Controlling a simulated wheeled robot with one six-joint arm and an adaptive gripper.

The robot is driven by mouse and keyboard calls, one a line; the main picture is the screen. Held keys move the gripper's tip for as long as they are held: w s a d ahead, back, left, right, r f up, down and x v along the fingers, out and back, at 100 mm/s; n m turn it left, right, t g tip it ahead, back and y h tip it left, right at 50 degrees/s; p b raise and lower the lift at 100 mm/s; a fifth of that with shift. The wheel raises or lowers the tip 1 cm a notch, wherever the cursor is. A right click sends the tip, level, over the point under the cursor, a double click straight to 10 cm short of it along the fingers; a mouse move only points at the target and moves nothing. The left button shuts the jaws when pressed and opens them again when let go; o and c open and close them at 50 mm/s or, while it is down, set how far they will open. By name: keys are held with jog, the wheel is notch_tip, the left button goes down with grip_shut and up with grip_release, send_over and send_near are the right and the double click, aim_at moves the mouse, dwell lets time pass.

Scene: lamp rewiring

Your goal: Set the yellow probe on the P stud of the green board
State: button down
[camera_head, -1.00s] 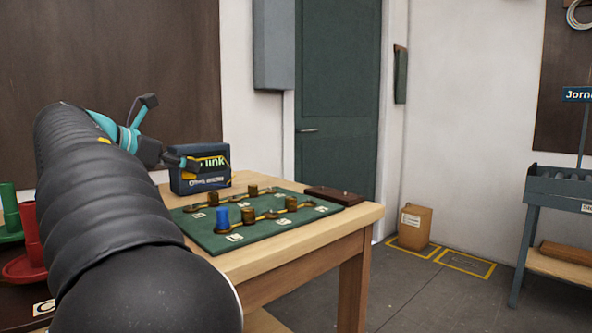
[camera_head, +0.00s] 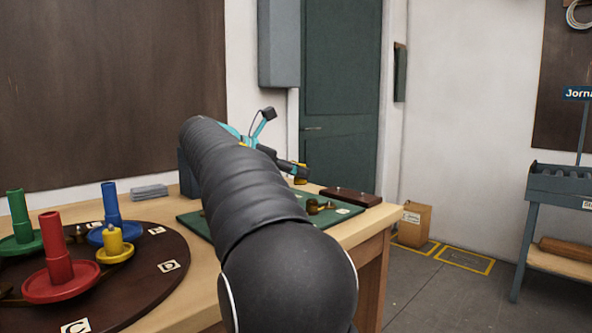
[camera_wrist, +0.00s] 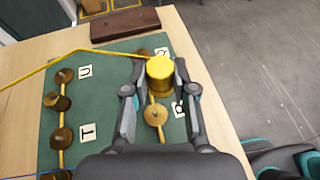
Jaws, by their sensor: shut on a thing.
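In the wrist view my gripper (camera_wrist: 159,78) is shut on the yellow probe (camera_wrist: 159,72), a short yellow cylinder with a yellow lead running left. The probe is over the right part of the green board (camera_wrist: 110,105); its height above the board is unclear. A brass stud (camera_wrist: 155,116) shows between my fingers, nearer the wrist than the probe, beside a label that seems to read P (camera_wrist: 179,108). The Q label (camera_wrist: 162,52) is just beyond the probe. In the head view my arm hides much of the green board (camera_head: 190,218), and the gripper (camera_head: 300,170) is at its far right.
More studs (camera_wrist: 61,137) stand along the board's left side, near labels U and T. A dark red-brown block (camera_wrist: 125,23) lies beyond the board. A round turntable (camera_head: 150,290) with coloured posts stands at left. The table's edge is close at right.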

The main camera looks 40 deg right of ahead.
jog(key=shift+w+a+f, duration=0.15)
jog(key=shift+w+f, duration=0.05)
jog(key=shift+f, duration=0.65)
jog(key=shift+w+a+f, duration=0.15)
jog(key=shift+w+f, duration=0.1)
jog(key=shift+f, duration=0.65)
jog(key=shift+w+a+f, duration=0.15)
jog(key=shift+w+f, duration=0.05)
jog(key=shift+f, duration=0.65)
notch_tip(320, 180, down, 2)
jog(key=b, duration=0.2)
jog(key=shift+f+b, duration=0.1)
jog(key=shift+b, duration=0.2)
jog(key=shift+f, duration=0.5)
jog(key=c, duration=0.9)
grip_release()
jog(key=shift+o, duration=0.2)
jog(key=shift+a, duration=0.1)
jog(key=v, duration=1.2)
jog(key=shift+w, duration=0.1)
